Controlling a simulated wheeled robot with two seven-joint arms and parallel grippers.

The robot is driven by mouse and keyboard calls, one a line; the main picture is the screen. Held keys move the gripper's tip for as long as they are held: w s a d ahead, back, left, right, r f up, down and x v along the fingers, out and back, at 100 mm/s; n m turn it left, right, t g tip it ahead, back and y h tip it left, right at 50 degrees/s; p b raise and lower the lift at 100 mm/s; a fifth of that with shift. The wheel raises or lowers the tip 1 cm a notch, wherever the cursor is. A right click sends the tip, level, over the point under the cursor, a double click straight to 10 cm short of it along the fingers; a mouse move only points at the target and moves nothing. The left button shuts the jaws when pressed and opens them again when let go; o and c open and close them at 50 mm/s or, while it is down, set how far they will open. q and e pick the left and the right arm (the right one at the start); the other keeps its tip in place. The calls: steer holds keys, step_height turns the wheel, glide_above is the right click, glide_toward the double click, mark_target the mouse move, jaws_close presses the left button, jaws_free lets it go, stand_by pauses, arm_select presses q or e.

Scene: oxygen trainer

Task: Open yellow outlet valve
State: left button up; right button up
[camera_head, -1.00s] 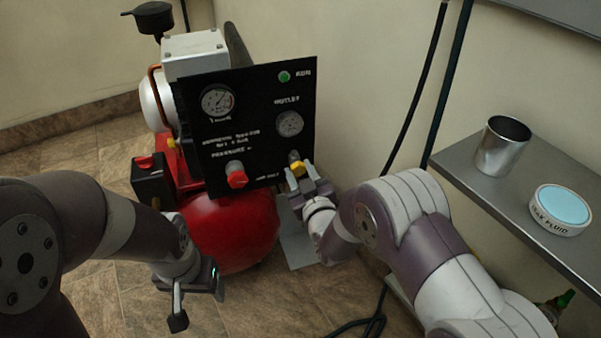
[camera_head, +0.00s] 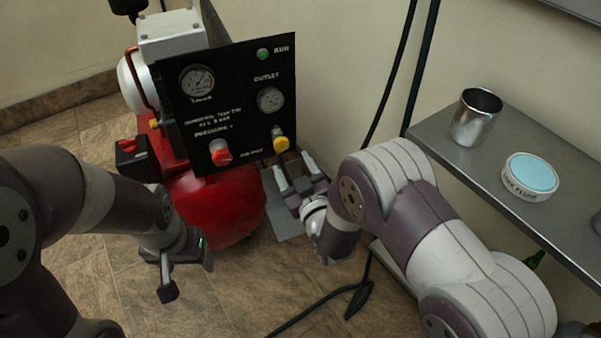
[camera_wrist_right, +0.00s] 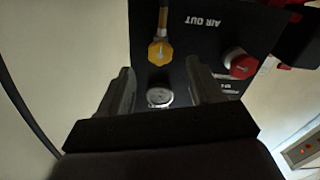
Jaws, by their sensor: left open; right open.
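The yellow outlet valve (camera_head: 281,144) sits at the lower right of the black panel (camera_head: 232,105), below the outlet gauge (camera_head: 270,100). In the right wrist view the yellow valve (camera_wrist_right: 160,52) is beyond and between my fingers, with a gap. My right gripper (camera_head: 294,168) is open and empty, just below and to the right of the valve; its two fingers also show in the right wrist view (camera_wrist_right: 160,90). My left gripper (camera_head: 186,270) is open and empty, low at the left, away from the panel.
A red knob (camera_head: 220,154) is left of the yellow valve. The red tank (camera_head: 215,205) is below the panel. A grey shelf (camera_head: 455,160) at the right holds a metal cup (camera_head: 476,117) and a fluid tin (camera_head: 529,177). A black hose (camera_head: 335,295) lies on the floor.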

steer(key=p+v, duration=0.1)
steer(key=v, duration=0.5)
